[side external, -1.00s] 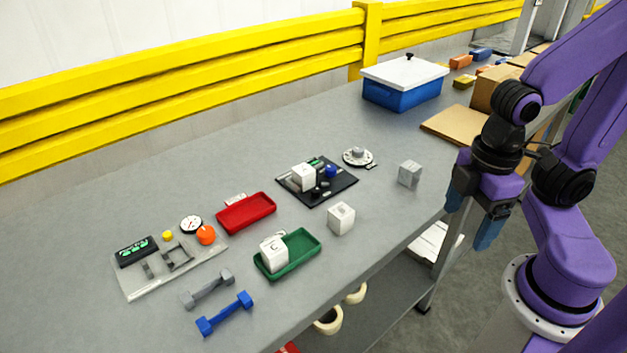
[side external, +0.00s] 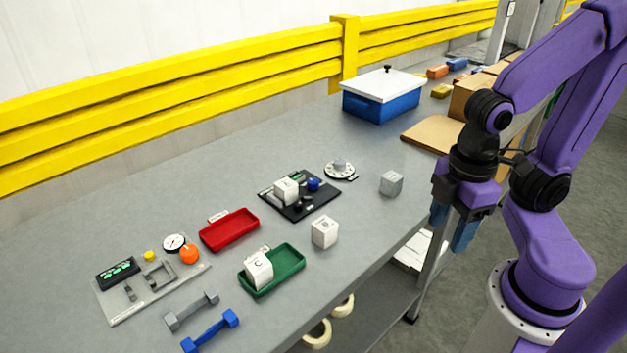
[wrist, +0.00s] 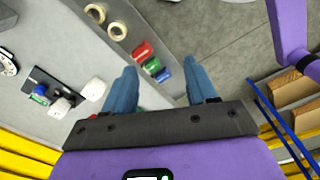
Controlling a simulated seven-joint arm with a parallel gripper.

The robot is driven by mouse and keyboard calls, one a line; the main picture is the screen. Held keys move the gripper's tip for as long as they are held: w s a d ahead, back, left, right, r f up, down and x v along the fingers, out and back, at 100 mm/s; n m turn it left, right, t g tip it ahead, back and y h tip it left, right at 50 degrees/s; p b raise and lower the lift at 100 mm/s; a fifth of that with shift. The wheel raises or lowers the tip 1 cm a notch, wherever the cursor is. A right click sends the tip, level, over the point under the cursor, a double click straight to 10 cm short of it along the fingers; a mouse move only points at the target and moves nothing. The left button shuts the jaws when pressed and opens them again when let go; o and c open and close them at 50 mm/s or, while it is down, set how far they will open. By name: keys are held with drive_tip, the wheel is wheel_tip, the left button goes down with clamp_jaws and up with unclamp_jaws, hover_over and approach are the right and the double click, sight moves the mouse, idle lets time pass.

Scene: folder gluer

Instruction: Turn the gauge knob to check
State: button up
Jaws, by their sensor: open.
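The grey gauge plate (side external: 150,290) lies at the left of the bench in the side view. It carries a round white dial (side external: 173,244), an orange knob (side external: 189,254), a yellow button (side external: 149,256) and a dark display with green marks (side external: 117,273). The knob sits just below and right of the dial. My gripper (side external: 454,225) points down at the bench's right edge, far from the plate and touching nothing. In the wrist view my gripper (wrist: 163,78) has its two blue fingers apart with nothing between them. The gauge plate is not visible there.
A black board (side external: 318,203), a round dial base (side external: 339,171) and loose cubes (side external: 324,232) lie between gripper and gauge. Red (side external: 229,230) and green (side external: 289,258) trays, and grey (side external: 192,311) and blue (side external: 211,331) dumbbell-shaped parts, are near the plate. A yellow rail (side external: 200,110) runs behind.

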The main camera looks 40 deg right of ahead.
drive_tip(key=w+a, duration=0.1)
drive_tip(key=w, duration=0.3)
drive_tip(key=w+a+r, duration=0.1)
drive_tip(key=w+a, duration=0.1)
drive_tip(key=w, duration=0.2)
drive_tip(key=w+a+r, duration=0.1)
drive_tip(key=w, duration=0.3)
drive_tip(key=shift+w+a+r, duration=0.15)
drive_tip(key=shift+a+r, duration=0.05)
drive_tip(key=shift+r, duration=0.05)
drive_tip(key=shift+c, duration=0.4)
hover_over(313, 181)
wheel_tip(313, 181, down, 3)
drive_tip(key=shift+h, duration=0.3)
wheel_tip(313, 181, down, 17)
drive_tip(key=c, duration=0.8)
